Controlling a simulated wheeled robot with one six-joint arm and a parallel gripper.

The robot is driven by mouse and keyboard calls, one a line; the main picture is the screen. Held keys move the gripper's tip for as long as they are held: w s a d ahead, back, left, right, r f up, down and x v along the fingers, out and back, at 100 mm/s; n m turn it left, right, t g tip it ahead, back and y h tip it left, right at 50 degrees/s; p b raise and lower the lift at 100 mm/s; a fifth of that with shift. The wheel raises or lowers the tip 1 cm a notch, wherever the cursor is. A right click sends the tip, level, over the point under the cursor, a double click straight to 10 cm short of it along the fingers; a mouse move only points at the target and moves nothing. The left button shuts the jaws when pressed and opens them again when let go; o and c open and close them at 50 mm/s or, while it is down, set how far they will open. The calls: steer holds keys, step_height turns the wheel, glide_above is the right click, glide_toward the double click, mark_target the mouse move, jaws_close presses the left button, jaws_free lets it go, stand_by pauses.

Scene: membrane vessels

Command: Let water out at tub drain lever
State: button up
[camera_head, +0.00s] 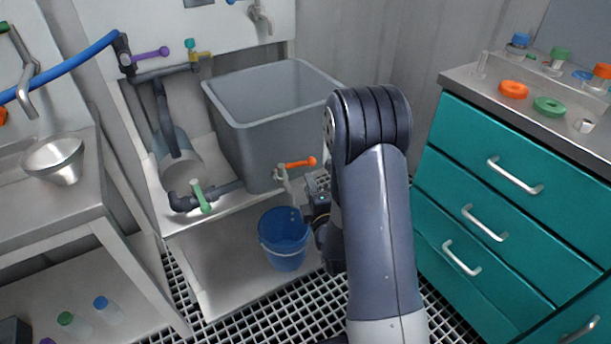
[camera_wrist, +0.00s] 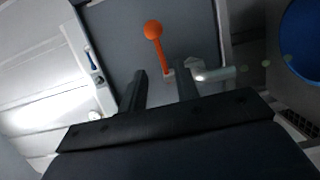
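The tub drain lever is an orange handle with a ball end (camera_head: 300,163), low on the front of the grey tub (camera_head: 262,140). It points right, roughly level, in the head view. In the wrist view the orange lever (camera_wrist: 160,50) stands ahead, its base seen between my finger tips and its ball beyond them. My gripper (camera_wrist: 161,72) is open with nothing between its fingers; no contact with the lever shows. In the head view my gripper (camera_head: 318,205) is just below and right of the lever, partly hidden by my arm. A blue bucket (camera_head: 284,240) stands below the tub outlet.
A green-handled valve (camera_head: 201,197) sits on the pipe left of the lever. A purple lever (camera_head: 150,55) and blue hose (camera_head: 70,66) are higher up. Teal drawers (camera_head: 500,190) stand to the right. The bucket also shows at right in the wrist view (camera_wrist: 303,40).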

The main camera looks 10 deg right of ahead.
steer(key=shift+s, duration=0.6)
